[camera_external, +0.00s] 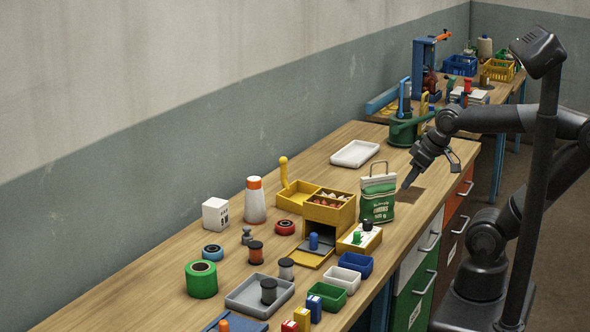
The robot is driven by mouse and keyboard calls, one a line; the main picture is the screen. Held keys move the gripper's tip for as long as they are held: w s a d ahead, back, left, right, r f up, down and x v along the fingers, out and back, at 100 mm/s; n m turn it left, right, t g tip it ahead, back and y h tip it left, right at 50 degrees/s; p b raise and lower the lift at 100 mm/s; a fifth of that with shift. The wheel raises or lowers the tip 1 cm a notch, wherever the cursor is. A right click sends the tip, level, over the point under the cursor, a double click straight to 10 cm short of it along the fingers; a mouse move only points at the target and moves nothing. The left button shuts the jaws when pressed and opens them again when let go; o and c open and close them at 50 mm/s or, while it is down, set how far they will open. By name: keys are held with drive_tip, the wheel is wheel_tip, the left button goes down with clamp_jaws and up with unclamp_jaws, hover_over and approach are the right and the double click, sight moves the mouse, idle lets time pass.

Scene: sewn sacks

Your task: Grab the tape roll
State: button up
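A large green roll (201,283) with a dark hole in its top stands at the left front of the bench. A small flat blue ring-shaped roll (212,253) lies just behind it, and a flat red one (285,228) lies further right. All three look like tape rolls; I cannot tell which one the task names. My gripper (408,183) points down over the bench's right part, just right of the green sack, well apart from all three rolls. Its fingers are too small and dark to tell whether they are open or shut.
A green printed sack (376,207) with a handle stands beside my gripper. A grey tray (260,283) sits right of the green roll. The bench's left back is clear.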

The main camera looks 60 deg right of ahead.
drive_tip(key=shift+o, duration=0.3)
drive_tip(key=o, duration=1.3)
drive_tip(key=shift+w+r, duration=0.1)
